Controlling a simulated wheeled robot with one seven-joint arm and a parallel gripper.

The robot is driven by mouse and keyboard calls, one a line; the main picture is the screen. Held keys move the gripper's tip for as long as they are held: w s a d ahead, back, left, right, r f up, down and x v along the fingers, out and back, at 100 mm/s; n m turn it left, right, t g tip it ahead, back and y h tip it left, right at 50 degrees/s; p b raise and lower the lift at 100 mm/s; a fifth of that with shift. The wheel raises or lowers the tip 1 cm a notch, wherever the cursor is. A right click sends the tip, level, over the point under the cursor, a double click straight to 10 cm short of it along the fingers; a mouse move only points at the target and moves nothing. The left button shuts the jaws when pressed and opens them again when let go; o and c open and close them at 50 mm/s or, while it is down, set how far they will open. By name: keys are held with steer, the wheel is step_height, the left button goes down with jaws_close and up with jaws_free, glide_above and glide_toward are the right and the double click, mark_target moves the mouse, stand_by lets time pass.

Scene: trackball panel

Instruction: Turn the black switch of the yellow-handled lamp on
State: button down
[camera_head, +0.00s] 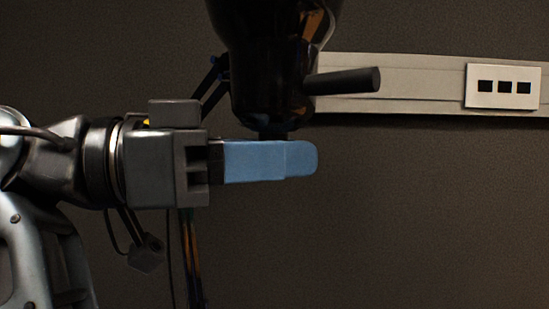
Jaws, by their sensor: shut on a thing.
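The lamp's glossy black head (268,60) hangs down from the top edge, with a dark rod (345,81) sticking out to the right. A small black switch (273,133) shows at its lower end. My gripper (300,158) reaches in from the left, level, just under the head. Its blue fingers line up so that the near one hides the far one. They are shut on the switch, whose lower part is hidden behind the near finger. A small bit of yellow shows behind my gripper; I cannot tell whether it is the lamp's handle.
A pale rail (420,80) runs along the dark wall at the right, with a white plate (503,87) bearing three black squares. Dark lamp arm rods (212,88) and hanging cables (190,260) are behind my gripper. The space below and right is clear.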

stand_by(0.3)
steer(key=c, duration=1)
jaws_free()
steer(key=shift+o, duration=0.2)
